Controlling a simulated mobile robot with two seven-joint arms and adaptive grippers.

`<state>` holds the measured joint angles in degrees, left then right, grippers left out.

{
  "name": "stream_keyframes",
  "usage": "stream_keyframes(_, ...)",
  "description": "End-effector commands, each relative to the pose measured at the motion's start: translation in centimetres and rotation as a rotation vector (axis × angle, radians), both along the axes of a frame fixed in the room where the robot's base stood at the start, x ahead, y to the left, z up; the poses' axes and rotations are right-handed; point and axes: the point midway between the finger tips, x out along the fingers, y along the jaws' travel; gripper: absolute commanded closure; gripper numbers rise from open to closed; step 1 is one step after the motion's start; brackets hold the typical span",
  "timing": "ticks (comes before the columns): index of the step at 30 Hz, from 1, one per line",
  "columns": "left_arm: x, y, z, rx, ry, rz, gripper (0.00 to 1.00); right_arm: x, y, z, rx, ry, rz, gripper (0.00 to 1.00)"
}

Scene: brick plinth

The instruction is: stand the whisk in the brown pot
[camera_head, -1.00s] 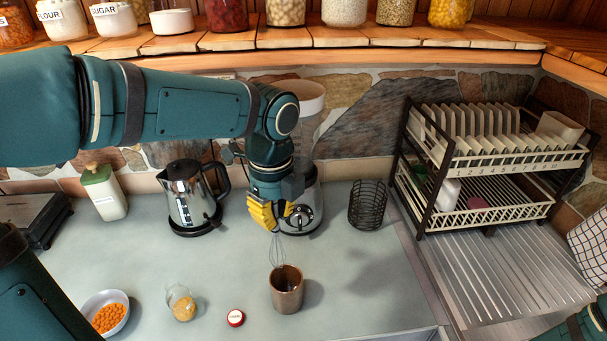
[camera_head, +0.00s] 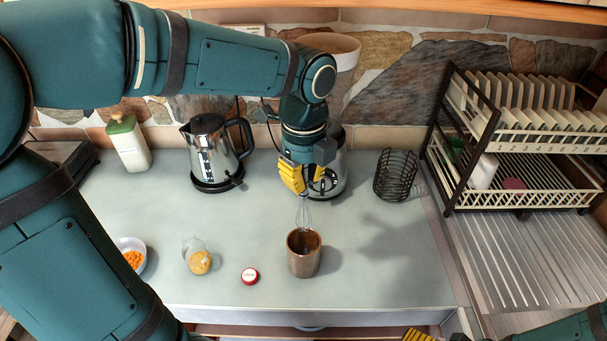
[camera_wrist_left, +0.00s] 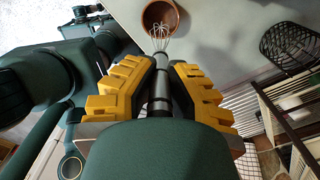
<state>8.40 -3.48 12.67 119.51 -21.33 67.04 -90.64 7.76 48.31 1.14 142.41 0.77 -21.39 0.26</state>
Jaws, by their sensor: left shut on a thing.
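The whisk (camera_head: 304,212) hangs wires down, roughly upright, just above or at the far rim of the brown pot (camera_head: 304,262). In the left wrist view its wires (camera_wrist_left: 160,38) overlap the pot's near rim (camera_wrist_left: 148,24). I cannot tell whether the wire tips are inside the mouth. The pot stands upright on the counter. Yellow fingers of my right gripper (camera_head: 420,335) barely show at the bottom edge; their opening is unclear.
A steel kettle (camera_head: 212,150) and a grey appliance (camera_head: 332,175) stand behind. A black wire basket (camera_head: 395,175) and dish rack (camera_head: 520,140) are to the right.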

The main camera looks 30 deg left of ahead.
Motion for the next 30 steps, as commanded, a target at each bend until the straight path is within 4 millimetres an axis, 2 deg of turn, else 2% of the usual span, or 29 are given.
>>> stream_keyframes(9,0.0,0.0,-2.6,0.0,0.0,0.0,1.0,0.0,0.1,-2.6,-0.004,0.002,0.001,0.02)
stream_keyframes(30,0.0,0.0,-7.6,0.0,0.002,0.001,1.0,-1.1,0.3,-5.7,0.003,0.027,0.022,0.02)
